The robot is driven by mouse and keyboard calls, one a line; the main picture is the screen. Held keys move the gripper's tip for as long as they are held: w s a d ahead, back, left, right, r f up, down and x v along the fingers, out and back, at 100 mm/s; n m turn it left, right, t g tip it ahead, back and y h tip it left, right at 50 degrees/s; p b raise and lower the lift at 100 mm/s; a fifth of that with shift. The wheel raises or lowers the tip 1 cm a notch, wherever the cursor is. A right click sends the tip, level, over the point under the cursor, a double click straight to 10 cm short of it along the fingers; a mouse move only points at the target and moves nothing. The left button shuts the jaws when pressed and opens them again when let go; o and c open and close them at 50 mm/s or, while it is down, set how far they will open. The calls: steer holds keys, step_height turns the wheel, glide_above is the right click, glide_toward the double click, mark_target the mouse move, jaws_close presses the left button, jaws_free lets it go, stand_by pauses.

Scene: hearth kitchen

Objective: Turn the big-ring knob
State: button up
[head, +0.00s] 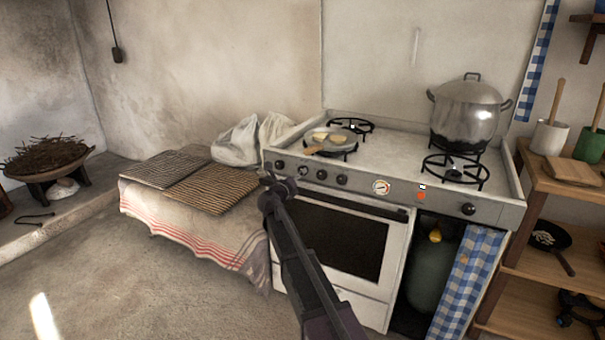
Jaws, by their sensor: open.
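The white stove (400,150) stands against the wall. A row of dark knobs is on the left of its front panel, and a single knob (467,209) sits apart at the right end, below the large front-right burner ring (455,172). No label shows which knob is the big-ring one. My gripper (268,181) is open, in front of the panel's left end, left of and below the leftmost knob (279,165). Whether it touches the stove cannot be told. My arm covers part of the stove's left front edge.
A lidded pot (466,112) stands on the back-right burner. A pan (331,140) with food is on the front-left burner. Grill racks (210,186) lie on a cloth-covered bench at left. A wooden shelf (560,183) stands at right. The floor at left front is clear.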

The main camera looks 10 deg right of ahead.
steer(key=shift+x, duration=1.8)
